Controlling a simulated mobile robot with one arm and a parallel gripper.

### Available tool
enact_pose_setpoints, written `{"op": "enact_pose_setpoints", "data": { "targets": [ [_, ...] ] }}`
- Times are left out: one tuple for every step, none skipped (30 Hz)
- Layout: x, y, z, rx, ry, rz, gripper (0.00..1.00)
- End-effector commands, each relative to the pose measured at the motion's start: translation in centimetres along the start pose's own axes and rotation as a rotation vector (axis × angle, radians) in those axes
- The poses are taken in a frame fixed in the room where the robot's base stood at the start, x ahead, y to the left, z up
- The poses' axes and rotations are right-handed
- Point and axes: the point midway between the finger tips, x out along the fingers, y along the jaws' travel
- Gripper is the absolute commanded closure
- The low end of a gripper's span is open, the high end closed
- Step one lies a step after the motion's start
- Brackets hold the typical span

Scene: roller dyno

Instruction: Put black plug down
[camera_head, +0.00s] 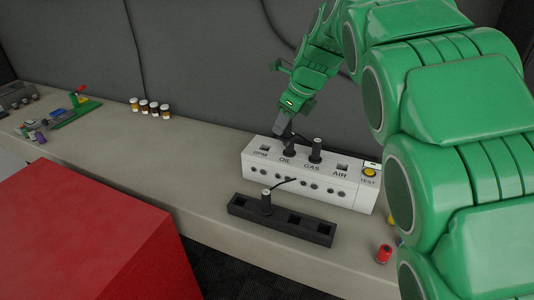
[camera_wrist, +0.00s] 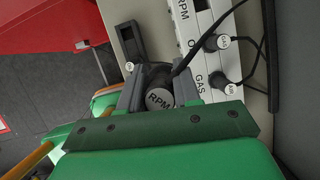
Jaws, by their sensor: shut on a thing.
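My gripper (camera_head: 282,125) is above the back of the white panel box (camera_head: 310,184), near its OIL end. In the wrist view my gripper (camera_wrist: 160,92) is shut on a black plug (camera_wrist: 159,99) whose grey cap reads RPM. In the head view this plug is mostly hidden by the fingers. A black cable runs from it. Two other black plugs stand upright in the panel at OIL (camera_head: 289,148) and GAS (camera_head: 316,152). The RPM and AIR sockets look empty. A black holder strip (camera_head: 298,227) lies in front, with one plug (camera_head: 266,202) upright in it.
A red block (camera_head: 90,230) stands in front of the grey bench (camera_head: 150,155). A red can (camera_head: 384,254) is near the bench's right front. Several small jars (camera_head: 150,107) stand at the back. A yellow TEST button (camera_head: 370,172) is on the panel's right end. The bench left of the panel is clear.

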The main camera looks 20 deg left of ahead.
Motion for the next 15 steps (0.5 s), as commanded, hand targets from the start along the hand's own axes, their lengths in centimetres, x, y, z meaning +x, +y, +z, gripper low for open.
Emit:
{"op": "enact_pose_setpoints", "data": {
  "targets": [
    [0.3, 0.2, 0.9, -0.028, -0.002, 0.009, 0.90],
    [0.5, 0.3, 1.3, -0.042, -0.003, 0.014, 0.90],
    [0.7, 0.4, 1.7, -0.059, -0.003, 0.021, 0.90],
    [0.9, 0.5, 1.9, -0.069, -0.003, 0.025, 0.90],
    [1.0, 0.5, 2.2, -0.077, -0.003, 0.029, 0.90],
    [1.2, 0.6, 2.4, -0.087, -0.003, 0.033, 0.90],
    [1.2, 0.6, 2.6, -0.092, -0.003, 0.035, 0.90],
    [1.3, 0.7, 2.7, -0.097, -0.003, 0.037, 0.90],
    [1.4, 0.6, 2.9, -0.102, -0.004, 0.038, 0.90],
    [1.5, 0.6, 3.0, -0.104, -0.004, 0.039, 0.90],
    [1.6, 0.5, 3.1, -0.106, -0.004, 0.039, 0.90],
    [1.8, 0.2, 3.2, -0.107, -0.004, 0.039, 0.90],
    [1.9, 0.1, 3.3, -0.107, -0.004, 0.039, 0.90],
    [2.0, -0.2, 3.5, -0.108, -0.005, 0.038, 0.90],
    [2.3, -0.5, 3.6, -0.108, -0.005, 0.038, 0.90]
  ]
}}
